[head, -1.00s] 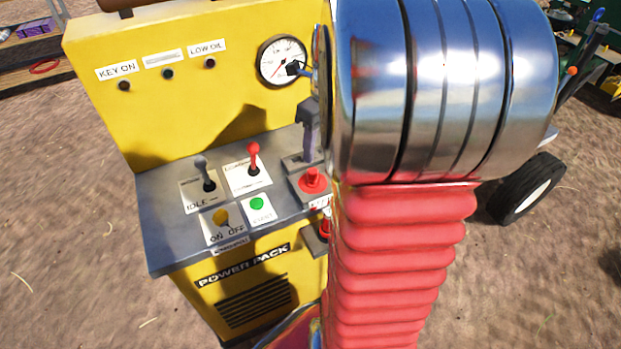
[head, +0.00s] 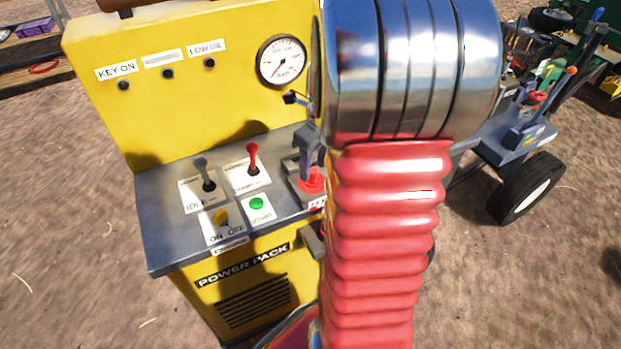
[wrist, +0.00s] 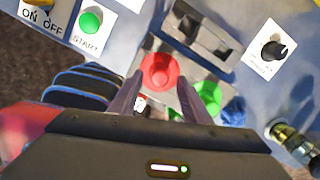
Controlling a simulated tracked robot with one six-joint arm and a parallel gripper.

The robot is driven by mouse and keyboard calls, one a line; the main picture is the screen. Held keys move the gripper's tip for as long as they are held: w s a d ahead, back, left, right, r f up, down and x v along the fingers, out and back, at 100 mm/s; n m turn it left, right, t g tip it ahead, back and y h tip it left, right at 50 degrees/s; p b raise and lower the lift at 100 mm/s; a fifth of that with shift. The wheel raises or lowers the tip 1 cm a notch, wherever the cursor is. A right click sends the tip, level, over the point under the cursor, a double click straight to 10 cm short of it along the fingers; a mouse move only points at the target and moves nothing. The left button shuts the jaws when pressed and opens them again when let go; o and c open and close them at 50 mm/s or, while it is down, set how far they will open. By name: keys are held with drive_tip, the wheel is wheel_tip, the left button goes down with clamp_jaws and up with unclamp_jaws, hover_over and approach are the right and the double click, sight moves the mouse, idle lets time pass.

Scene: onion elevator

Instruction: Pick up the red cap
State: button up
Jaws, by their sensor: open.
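The red cap (wrist: 160,70) sits on a grey plate on the console, in the middle of the wrist view. My gripper (wrist: 160,82) is open, with one finger at each side of the cap's near edge. I cannot tell whether the fingers touch it. In the head view, the red cap (head: 312,179) shows just left of my arm, with part of my gripper (head: 313,150) over it. My arm hides the rest of the gripper and the console's right side.
The yellow power pack (head: 190,110) carries a grey lever (head: 205,172), a red lever (head: 253,158) and a green start button (head: 257,203). In the wrist view, a green cap (wrist: 190,102), a blue cap (wrist: 235,112) and a black knob (wrist: 272,50) are near. A wheeled machine (head: 520,140) stands at right.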

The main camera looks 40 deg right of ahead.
sight(312, 170)
drive_tip(key=shift+w+f, duration=0.15)
drive_tip(key=shift+f, duration=0.7)
drive_tip(key=shift+w+f, duration=0.1)
drive_tip(key=shift+f, duration=0.75)
drive_tip(key=shift+c, duration=0.6)
drive_tip(key=c, duration=0.8)
